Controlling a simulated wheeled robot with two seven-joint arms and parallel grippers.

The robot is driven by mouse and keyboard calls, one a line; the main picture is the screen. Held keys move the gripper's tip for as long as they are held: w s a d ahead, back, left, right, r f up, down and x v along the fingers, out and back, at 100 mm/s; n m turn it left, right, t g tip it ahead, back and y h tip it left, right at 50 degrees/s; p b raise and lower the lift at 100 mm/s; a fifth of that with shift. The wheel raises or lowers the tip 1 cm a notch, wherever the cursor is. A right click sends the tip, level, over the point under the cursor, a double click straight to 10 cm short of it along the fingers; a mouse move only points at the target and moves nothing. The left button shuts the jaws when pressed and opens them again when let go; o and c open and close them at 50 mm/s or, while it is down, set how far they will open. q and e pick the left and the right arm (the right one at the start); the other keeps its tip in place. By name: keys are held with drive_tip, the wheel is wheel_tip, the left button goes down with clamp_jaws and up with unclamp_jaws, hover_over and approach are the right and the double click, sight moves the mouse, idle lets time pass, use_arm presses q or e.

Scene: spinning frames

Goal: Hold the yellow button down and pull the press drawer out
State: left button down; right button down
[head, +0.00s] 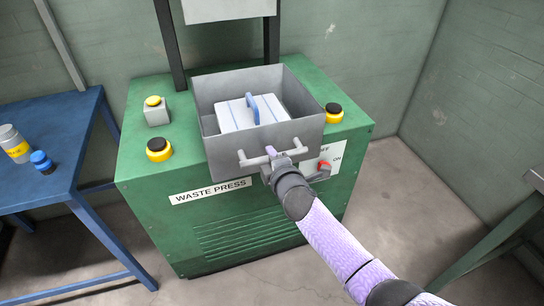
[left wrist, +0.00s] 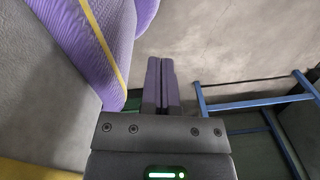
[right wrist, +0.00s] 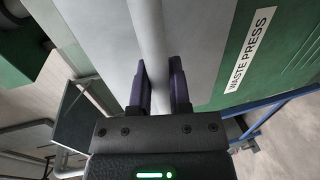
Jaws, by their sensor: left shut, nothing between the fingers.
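The yellow button (head: 153,101) sits on a small grey box at the back left of the green press (head: 240,232). Nothing touches it in the head view. The grey press drawer (head: 215,143) stands out over the press front, with a white block with blue bands (head: 237,118) inside. My right gripper (head: 272,157) is at the drawer's pale handle bar (head: 250,162). In the right wrist view the bar (right wrist: 150,35) runs between the fingers (right wrist: 160,92), which look closed on it. My left gripper (left wrist: 161,85) shows only in its wrist view, shut and empty, away from the button.
Two black buttons on yellow bases stand on the press, left (head: 159,149) and right (head: 334,113). A panel with a red knob (head: 324,166) is near my right gripper. A blue table (head: 60,135) with bottles stands left.

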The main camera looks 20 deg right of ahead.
drive_tip(key=c, duration=0.6)
unclamp_jaws()
use_arm(q)
drive_tip(key=shift+s, duration=0.45)
use_arm(e)
drive_tip(key=shift+s+r, duration=0.1)
drive_tip(key=shift+s, duration=0.15)
use_arm(q)
drive_tip(key=shift+t, duration=0.3)
drive_tip(key=r+p, duration=0.1)
drive_tip(key=w+d+r+p, duration=0.1)
drive_tip(key=w+r+p, duration=0.1)
drive_tip(key=r+p, duration=0.1)
drive_tip(key=shift+w+d, duration=0.25)
drive_tip(key=shift+d, duration=0.15)
use_arm(e)
drive_tip(key=v, duration=0.9)
drive_tip(key=shift+s, duration=0.2)
use_arm(q)
drive_tip(key=shift+s+a, duration=0.15)
